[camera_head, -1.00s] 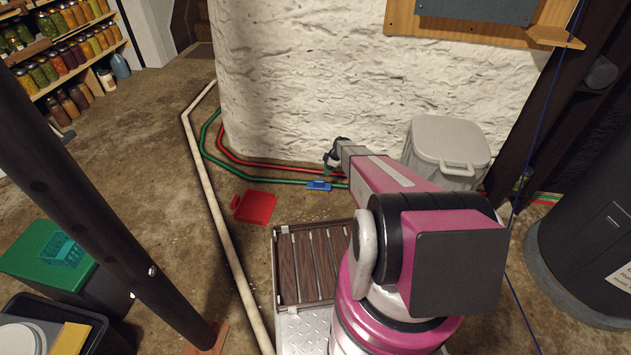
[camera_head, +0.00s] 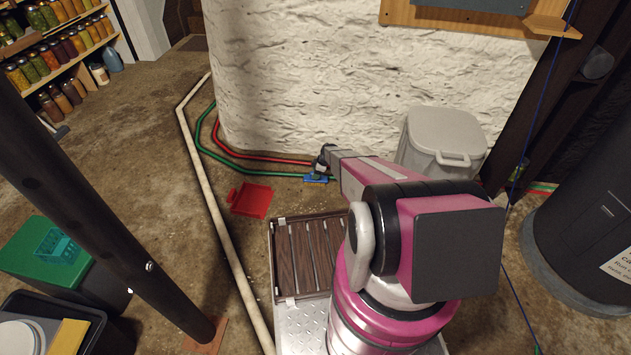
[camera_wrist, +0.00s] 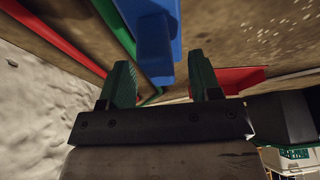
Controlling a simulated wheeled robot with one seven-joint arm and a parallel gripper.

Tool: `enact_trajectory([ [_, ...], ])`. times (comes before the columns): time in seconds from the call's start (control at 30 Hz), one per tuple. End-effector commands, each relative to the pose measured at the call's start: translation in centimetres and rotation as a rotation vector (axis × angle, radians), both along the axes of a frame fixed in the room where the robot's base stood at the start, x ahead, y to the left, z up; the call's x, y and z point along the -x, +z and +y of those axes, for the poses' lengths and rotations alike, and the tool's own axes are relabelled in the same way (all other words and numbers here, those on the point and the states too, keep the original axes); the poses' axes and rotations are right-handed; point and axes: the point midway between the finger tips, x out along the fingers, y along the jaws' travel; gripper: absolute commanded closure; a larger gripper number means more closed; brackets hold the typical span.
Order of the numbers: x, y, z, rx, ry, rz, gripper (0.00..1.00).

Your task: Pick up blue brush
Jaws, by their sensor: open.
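The blue brush (camera_head: 316,178) lies on the floor near the white wall, by the green and red pipes. My gripper (camera_head: 319,170) is low over it in the head view and partly covers it. In the wrist view the blue brush (camera_wrist: 154,38) is beyond the fingertips, with its narrower end pointing toward the gap between them. My gripper (camera_wrist: 163,82) is open there, its two green-padded fingers apart with nothing held between them. The wrist view does not show clearly how far the fingertips are from the brush.
A red dustpan (camera_head: 250,199) lies on the floor left of the brush. A green pipe (camera_head: 225,157) and a red pipe (camera_head: 265,158) run along the wall base.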

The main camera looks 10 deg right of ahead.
Motion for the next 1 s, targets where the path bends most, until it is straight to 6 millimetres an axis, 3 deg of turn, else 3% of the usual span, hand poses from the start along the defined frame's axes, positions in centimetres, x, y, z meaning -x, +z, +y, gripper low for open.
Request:
enact_trajectory([
  [0.27, 0.0, -0.6, 0.3, 0.0, 0.0, 0.0, 0.43],
  [0.43, 0.0, -0.6, 0.2, 0.0, 0.0, 0.0, 0.95],
  [0.47, 0.0, -0.6, 0.3, 0.0, 0.0, 0.0, 1.0],
  [0.8, 0.0, -0.4, 0.3, 0.0, 0.0, 0.0, 1.0],
  [1.0, 0.0, 1.1, 0.3, 0.0, 0.001, -0.001, 1.0],
])
